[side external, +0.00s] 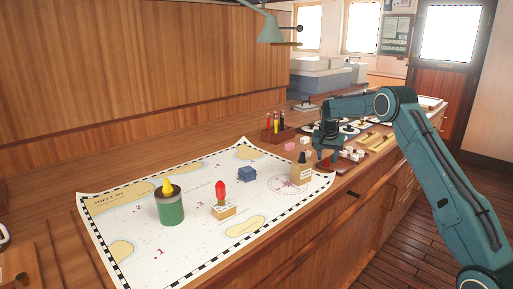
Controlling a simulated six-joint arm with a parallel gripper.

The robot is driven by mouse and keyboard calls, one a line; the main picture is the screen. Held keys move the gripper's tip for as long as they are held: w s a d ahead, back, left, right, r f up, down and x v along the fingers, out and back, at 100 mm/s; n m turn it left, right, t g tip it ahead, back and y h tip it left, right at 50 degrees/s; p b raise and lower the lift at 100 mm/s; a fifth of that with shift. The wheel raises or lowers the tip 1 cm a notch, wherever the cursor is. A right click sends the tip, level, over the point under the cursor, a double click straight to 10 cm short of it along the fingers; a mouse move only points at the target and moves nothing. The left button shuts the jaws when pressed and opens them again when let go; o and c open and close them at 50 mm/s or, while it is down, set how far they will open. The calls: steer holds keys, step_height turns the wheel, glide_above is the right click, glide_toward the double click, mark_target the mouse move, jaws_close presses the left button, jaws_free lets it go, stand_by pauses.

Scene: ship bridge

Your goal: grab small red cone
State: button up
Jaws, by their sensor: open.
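A small red piece (220,189) with a rounded, tapering top stands upright on a low tan block (224,212) on the map; I take it as the red cone. My gripper (325,158) is open, far to the right of the red piece and well apart from it.
A green can (171,209) with a dark rim and a yellow cone (168,185) on top stands left of the red piece. A wooden pen holder (278,135) stands farther back. The map (190,252) is clear in front.

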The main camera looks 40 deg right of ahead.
steer(key=shift+c, duration=0.4)
jaws_close()
steer(key=shift+r, duration=0.1)
step_height(320, 180, up, 10)
stand_by(0.9)
stand_by(0.4)
